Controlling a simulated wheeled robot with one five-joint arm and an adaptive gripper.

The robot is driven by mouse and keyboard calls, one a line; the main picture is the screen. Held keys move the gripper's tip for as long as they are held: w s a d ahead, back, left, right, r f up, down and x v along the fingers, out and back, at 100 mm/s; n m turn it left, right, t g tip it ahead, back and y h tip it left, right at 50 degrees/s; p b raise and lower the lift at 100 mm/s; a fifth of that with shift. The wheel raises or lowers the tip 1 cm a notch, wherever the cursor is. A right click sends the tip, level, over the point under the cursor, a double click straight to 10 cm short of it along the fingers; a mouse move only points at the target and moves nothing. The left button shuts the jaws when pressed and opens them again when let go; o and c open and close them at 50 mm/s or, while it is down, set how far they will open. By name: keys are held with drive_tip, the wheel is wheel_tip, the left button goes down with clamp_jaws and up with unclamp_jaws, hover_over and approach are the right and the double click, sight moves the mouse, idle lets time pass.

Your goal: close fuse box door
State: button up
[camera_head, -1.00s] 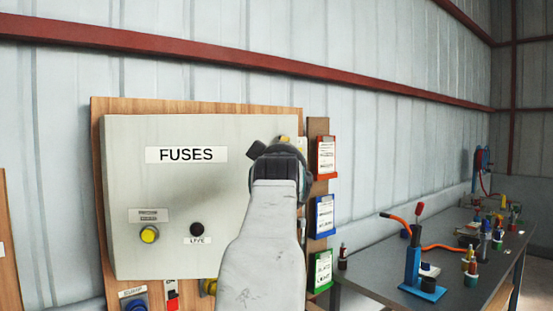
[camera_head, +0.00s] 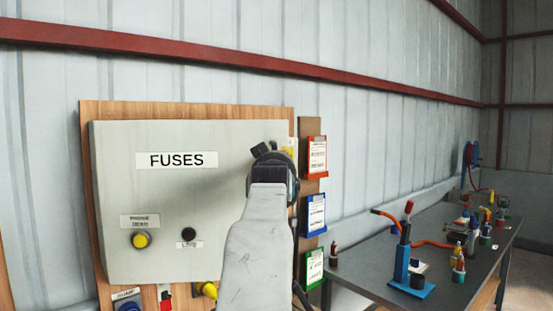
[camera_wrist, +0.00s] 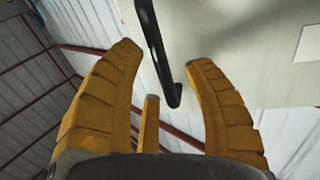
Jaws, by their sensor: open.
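The fuse box door (camera_head: 200,215) is a pale grey panel labelled FUSES, on a wooden backboard at the left in the head view. It looks flat against the box, but I cannot tell whether it is fully shut. In the wrist view the grey panel (camera_wrist: 240,60) fills the upper right. A black bar handle (camera_wrist: 158,60) runs down in front of it, its bent end between my fingers. My gripper (camera_wrist: 165,85) has its yellow fingers spread apart with nothing clamped. In the head view my arm hides the fingers and the panel's right part.
Red, blue and green document holders (camera_head: 316,212) hang just right of the box. A dark workbench (camera_head: 350,275) with a blue hand pump (camera_head: 405,265), tools and bottles stands at the right. A yellow knob (camera_head: 140,240) and a black button (camera_head: 188,234) sit on the panel.

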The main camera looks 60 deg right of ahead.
drive_tip(key=shift+x, duration=0.85)
drive_tip(key=shift+o, duration=0.2)
clamp_jaws()
